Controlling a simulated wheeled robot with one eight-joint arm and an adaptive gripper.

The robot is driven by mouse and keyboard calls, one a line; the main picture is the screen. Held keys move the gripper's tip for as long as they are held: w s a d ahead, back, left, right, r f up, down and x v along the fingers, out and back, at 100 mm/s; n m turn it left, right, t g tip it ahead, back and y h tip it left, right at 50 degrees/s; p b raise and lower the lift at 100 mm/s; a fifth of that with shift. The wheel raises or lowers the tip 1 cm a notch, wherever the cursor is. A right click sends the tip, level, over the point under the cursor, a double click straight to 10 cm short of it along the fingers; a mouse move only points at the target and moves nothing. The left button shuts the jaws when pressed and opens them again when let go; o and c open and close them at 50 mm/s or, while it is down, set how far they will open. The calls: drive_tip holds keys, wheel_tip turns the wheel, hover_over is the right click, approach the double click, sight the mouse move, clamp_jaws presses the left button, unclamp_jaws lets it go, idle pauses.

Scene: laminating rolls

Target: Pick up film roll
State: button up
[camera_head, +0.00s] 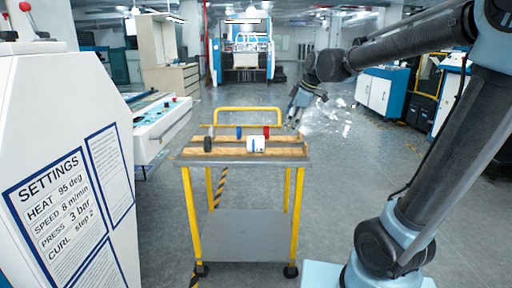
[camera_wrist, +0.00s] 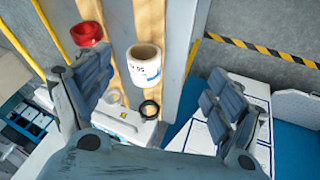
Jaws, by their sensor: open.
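A white film roll (camera_wrist: 145,66) with a printed label stands upright on the wooden slats in the wrist view. In the head view, a white item with a blue mark (camera_head: 256,144), apparently this roll, is at the front of the cart top. My gripper (camera_wrist: 160,85) is open, its fingers apart and nothing between them touching. In the head view, my gripper (camera_head: 294,117) hangs above the right end of the cart, apart from the roll.
The yellow-framed cart (camera_head: 240,167) also carries a red piece (camera_head: 267,131), a blue piece (camera_head: 239,132) and a black roll (camera_head: 208,144). The red piece (camera_wrist: 88,30) and a black ring (camera_wrist: 150,109) show near the roll. A white settings cabinet (camera_head: 60,150) stands left.

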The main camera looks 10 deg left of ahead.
sight(258, 138)
drive_tip(key=w+a+r+n, duration=0.1)
drive_tip(key=w+a+n, duration=0.15)
drive_tip(key=a, duration=0.45)
drive_tip(key=shift+y, duration=0.3)
drive_tip(key=x, duration=1.1)
drive_tip(key=shift+s+a+f, duration=0.2)
drive_tip(key=shift+s+a, duration=0.1)
drive_tip(key=shift+s+x, duration=0.15)
drive_tip(key=shift+x, duration=1.15)
drive_tip(key=shift+s+x, duration=0.2)
drive_tip(key=shift+x, duration=1.15)
drive_tip(key=shift+a, duration=0.1)
drive_tip(key=c, duration=1.2)
